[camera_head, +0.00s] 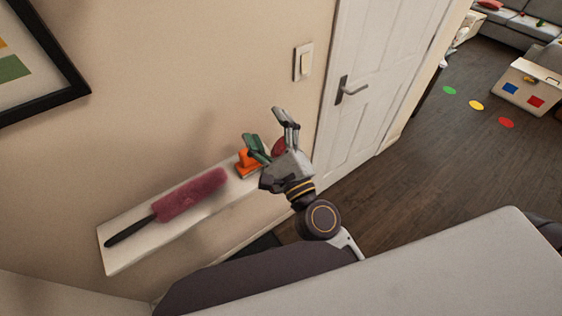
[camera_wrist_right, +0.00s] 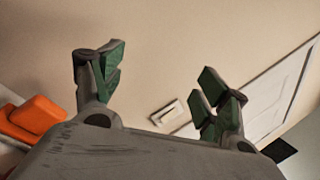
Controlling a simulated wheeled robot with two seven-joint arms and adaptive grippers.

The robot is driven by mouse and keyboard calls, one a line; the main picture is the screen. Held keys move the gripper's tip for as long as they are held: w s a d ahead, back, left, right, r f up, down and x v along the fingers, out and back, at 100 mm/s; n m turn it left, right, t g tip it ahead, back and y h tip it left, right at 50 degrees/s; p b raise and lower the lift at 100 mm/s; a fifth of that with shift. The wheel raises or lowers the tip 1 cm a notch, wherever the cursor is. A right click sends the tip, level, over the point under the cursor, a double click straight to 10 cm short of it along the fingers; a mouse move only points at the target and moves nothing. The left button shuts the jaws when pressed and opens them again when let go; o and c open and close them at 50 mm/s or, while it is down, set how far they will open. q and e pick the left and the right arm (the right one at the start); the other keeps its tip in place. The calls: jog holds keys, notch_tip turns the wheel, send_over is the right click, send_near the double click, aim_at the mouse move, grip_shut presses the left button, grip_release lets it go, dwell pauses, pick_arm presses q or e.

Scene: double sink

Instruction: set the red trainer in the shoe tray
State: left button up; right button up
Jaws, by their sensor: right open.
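My right gripper (camera_head: 268,134) is open above the right end of a white wall shelf. A red thing (camera_head: 279,146) shows just behind the gripper. It is mostly hidden, so I cannot tell whether it is the red trainer. A dark flat thing (camera_head: 257,246) lies low beneath the shelf, partly covered by my body. I cannot tell whether it is the shoe tray. My left gripper is not in view.
The white shelf (camera_head: 118,246) holds a maroon duster (camera_head: 190,193) and an orange object (camera_head: 247,161), left of my gripper. The orange object also shows in the right wrist view (camera_wrist_right: 36,115). A light switch (camera_head: 303,62) and white door (camera_head: 375,55) stand beyond.

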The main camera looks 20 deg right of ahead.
jog(key=s+d+f+m+g+h, duration=0.1)
jog(key=f+m+g+h, duration=0.2)
jog(key=f+m, duration=0.5)
jog(key=s+d+f+m+g+h, duration=0.2)
jog(key=f+m+g+h, duration=0.1)
jog(key=f+m+g, duration=0.3)
notch_tip(320, 180, down, 2)
jog(key=m, duration=0.4)
jog(key=shift+s+h, duration=0.2)
jog(key=shift+h, duration=0.1)
jog(key=shift+w+d, duration=0.15)
jog(key=shift+b+x, duration=0.8)
jog(key=shift+x, duration=3.45)
jog(key=shift+f, duration=0.1)
